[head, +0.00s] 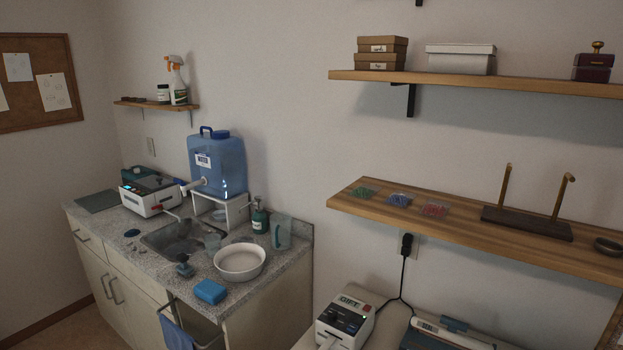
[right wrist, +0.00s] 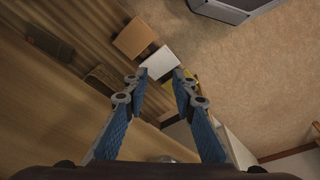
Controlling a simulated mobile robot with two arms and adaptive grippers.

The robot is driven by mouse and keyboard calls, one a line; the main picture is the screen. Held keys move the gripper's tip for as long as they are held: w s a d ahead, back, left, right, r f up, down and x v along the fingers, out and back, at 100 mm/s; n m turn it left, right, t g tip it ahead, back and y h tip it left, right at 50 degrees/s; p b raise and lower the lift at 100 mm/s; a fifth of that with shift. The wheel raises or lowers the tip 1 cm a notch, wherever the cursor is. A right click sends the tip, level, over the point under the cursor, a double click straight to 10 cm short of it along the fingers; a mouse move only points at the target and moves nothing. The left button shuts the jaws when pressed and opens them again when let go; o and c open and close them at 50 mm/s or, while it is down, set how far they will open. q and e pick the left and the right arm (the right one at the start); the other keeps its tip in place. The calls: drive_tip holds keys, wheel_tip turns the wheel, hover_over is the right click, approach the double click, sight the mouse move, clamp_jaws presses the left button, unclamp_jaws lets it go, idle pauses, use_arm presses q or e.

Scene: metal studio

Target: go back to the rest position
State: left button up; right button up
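My right gripper (right wrist: 160,85) shows in the right wrist view with its two blue-padded fingers apart. It is open and nothing is between the fingertips. Beyond the fingers are the floor and some box-like things, well away from the pads. My left gripper is not in the head view, and neither arm shows there.
A counter with a sink (head: 180,238), a blue water jug (head: 217,165), a white bowl (head: 240,262) and a blue sponge (head: 210,291) stands at left. A wooden shelf (head: 470,232) runs along the wall at right. A label printer (head: 345,318) sits below it. Carpeted floor (right wrist: 235,75) is clear.

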drive_tip(key=s+d+f+g+b, duration=0.1)
drive_tip(key=s+d+f, duration=0.2)
drive_tip(key=s+f, duration=1.5)
wheel_tip(320, 180, down, 4)
drive_tip(key=shift+s+d+r+g+b, duration=0.1)
drive_tip(key=shift+s+d+g+b, duration=0.05)
drive_tip(key=shift+s+g+b, duration=0.2)
